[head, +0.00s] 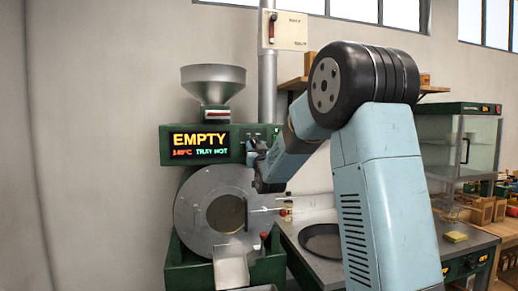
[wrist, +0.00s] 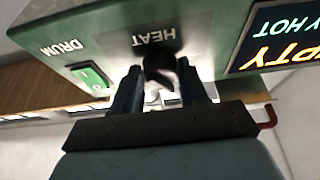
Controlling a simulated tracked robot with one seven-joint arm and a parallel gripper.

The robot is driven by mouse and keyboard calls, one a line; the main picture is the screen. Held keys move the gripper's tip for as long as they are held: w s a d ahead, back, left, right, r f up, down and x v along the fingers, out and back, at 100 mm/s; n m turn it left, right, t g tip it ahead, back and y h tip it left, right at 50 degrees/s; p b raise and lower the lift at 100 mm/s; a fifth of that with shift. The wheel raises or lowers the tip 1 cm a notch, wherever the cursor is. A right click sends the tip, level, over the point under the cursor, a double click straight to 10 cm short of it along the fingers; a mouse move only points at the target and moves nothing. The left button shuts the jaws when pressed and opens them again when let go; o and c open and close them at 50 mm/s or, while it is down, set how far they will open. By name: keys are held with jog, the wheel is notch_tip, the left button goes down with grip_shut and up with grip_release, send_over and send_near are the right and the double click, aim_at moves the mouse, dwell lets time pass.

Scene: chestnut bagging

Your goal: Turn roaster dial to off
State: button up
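The roaster's heat dial (wrist: 160,68) is a dark round knob on the green panel, beside the label HEAT, which appears upside down in the wrist view. My gripper (wrist: 160,80) has one dark finger on each side of the dial, with the fingers apart. The dial nearly fills the gap, and I cannot tell whether the fingers press on it. In the head view my gripper (head: 257,150) is at the right end of the roaster's green control box (head: 241,133), and it hides the dial there.
A green DRUM rocker switch (wrist: 90,76) sits beside the dial. The display (head: 199,145) reads EMPTY, 140°C and TRAY HOT. The roaster drum face (head: 190,205) and a metal chute (head: 231,268) are below. A round dark pan (head: 322,243) is on the bench to the right.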

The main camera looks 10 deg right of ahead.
jog(key=c, duration=0.5)
jog(key=shift+d, duration=0.35)
jog(key=shift+c, duration=0.2)
jog(key=shift+a, duration=0.15)
jog(key=shift+n, duration=0.5)
jog(key=n+g+y, duration=0.1)
jog(key=n+y, duration=0.1)
jog(key=n, duration=0.3)
jog(key=n+g+y, duration=0.1)
jog(key=n+y, duration=0.1)
jog(key=n, duration=0.3)
jog(key=n+g+y, duration=0.1)
jog(key=n+y, duration=0.2)
jog(key=n, duration=0.2)
jog(key=shift+d+r, duration=0.25)
jog(key=shift+r, duration=0.15)
jog(key=shift+n, duration=0.3)
